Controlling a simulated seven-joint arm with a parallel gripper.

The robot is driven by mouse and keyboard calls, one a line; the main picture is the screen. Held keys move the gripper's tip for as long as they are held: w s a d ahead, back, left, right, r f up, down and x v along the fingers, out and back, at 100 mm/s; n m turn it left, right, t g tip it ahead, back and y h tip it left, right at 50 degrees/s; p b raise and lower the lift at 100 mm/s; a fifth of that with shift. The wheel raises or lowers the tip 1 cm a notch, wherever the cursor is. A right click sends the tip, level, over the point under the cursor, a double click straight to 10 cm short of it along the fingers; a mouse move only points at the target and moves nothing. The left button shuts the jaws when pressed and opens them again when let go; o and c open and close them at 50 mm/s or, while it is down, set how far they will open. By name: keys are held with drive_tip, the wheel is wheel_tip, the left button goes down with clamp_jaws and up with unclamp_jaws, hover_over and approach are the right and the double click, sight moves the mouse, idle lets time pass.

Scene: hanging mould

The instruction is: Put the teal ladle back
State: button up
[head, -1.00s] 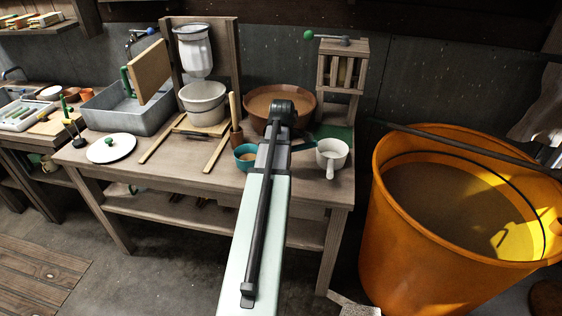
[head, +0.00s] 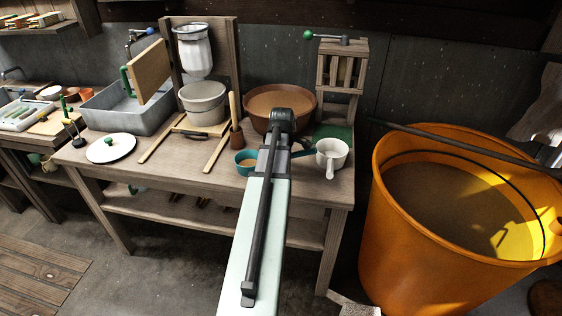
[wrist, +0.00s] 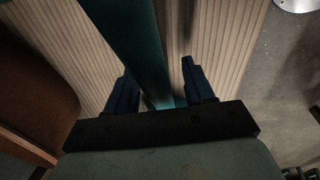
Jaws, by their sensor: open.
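The teal ladle has its cup (head: 246,163) on the front right of the bench, just left of my arm, with something tan inside. Its handle passes behind my arm and shows again on the right, near the white ladle. In the wrist view the teal handle (wrist: 140,45) runs down between the two dark fingers of my gripper (wrist: 158,85). The fingers stand apart on either side of the handle; I cannot tell if either touches it. In the head view my own arm hides the gripper.
A white ladle (head: 332,152) stands close on the right. A brown basin (head: 264,118) is behind my arm. A wooden rack (head: 341,65) rises at the back right, and an orange tub (head: 400,240) stands right of the bench. A white lid (head: 110,148) lies left.

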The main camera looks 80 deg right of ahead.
wheel_tip(320, 180, up, 12)
drive_tip(key=a, duration=0.2)
drive_tip(key=shift+s, duration=0.3)
idle(0.4)
drive_tip(key=shift+a, duration=0.1)
idle(1.1)
